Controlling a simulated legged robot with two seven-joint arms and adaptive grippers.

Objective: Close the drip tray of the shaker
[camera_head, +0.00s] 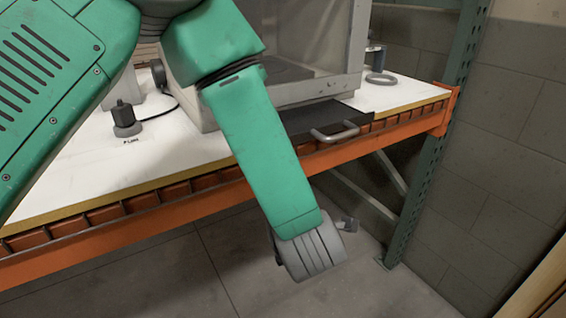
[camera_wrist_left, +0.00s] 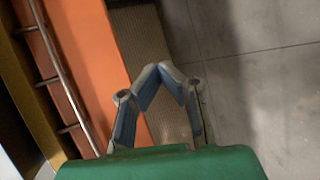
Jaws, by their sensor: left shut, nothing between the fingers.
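The shaker (camera_head: 305,50) is a light-grey box with a clear front window, standing on the white shelf top. Its dark drip tray (camera_head: 300,119) sticks out below the front, past the shelf edge, with a grey bar handle (camera_head: 335,132). My left gripper (camera_head: 348,223) hangs low in front of the orange shelf beam, below the handle and apart from it. It is partly hidden behind my wrist. In the left wrist view its blue-grey fingers (camera_wrist_left: 160,70) meet at the tips and hold nothing. The tray is not recognizable there. My right gripper is not in view.
The orange beam (camera_head: 210,205) runs along the shelf front, and also shows in the left wrist view (camera_wrist_left: 98,60). A green rack post (camera_head: 425,150) stands at the right. A black-topped object (camera_head: 125,118) sits on the shelf left of my forearm. Floor space in front is open.

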